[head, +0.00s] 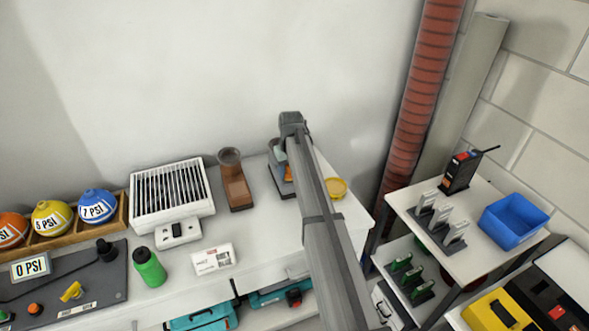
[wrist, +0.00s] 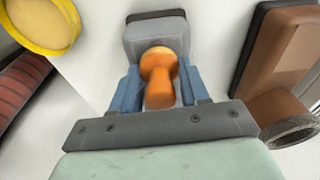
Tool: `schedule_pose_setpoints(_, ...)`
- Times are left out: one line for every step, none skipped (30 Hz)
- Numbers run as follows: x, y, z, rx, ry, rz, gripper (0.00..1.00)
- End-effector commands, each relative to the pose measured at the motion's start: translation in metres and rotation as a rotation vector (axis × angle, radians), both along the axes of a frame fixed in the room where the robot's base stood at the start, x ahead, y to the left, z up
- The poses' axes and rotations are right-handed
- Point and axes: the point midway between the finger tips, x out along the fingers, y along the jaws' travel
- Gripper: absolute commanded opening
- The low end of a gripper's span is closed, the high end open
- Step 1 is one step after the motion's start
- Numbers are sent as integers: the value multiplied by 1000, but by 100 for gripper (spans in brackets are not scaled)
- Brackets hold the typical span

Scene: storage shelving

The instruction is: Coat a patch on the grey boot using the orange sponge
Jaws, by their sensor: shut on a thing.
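The orange sponge (wrist: 158,88) has a rounded handle shape and is held between the blue fingers of my gripper (wrist: 160,82). The grey boot (wrist: 150,35) lies just beyond the sponge in the wrist view, with its dark sole at the far edge. The sponge overlaps the boot in the picture; I cannot tell if they touch. In the head view the grey boot (head: 286,189) stands at the back right of the white worktop, partly hidden by my arm and gripper.
A brown boot (head: 235,186) stands close to the left of the grey boot. A yellow dish (head: 336,188) sits to its right, near the worktop's right end. A white vented box (head: 172,190) stands farther left. A red ribbed pipe (head: 420,95) rises at the right.

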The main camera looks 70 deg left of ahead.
Motion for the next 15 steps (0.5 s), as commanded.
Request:
schedule_pose_setpoints(-6,0,0,0,1,1,16)
schedule_pose_setpoints(-9,0,0,0,1,1,16)
schedule_pose_setpoints(-13,1,0,0,1,2,16)
schedule_pose_setpoints(-16,1,0,0,1,2,16)
schedule_pose_setpoints(-18,1,0,0,1,2,16)
schedule_pose_setpoints(-22,1,0,0,1,2,16)
schedule_pose_setpoints(-24,1,0,0,1,2,16)
schedule_pose_setpoints(-27,2,0,0,1,2,16)
schedule_pose_setpoints(-30,2,0,0,1,1,16)
schedule_pose_setpoints(-33,2,0,0,1,1,16)
schedule_pose_setpoints(-31,8,0,0,1,0,16)
schedule_pose_setpoints(-26,6,0,0,0,-1,16)
schedule_pose_setpoints(-22,6,0,0,0,-1,16)
schedule_pose_setpoints(-20,5,0,0,0,-1,16)
schedule_pose_setpoints(-16,5,-1,0,0,-1,16)
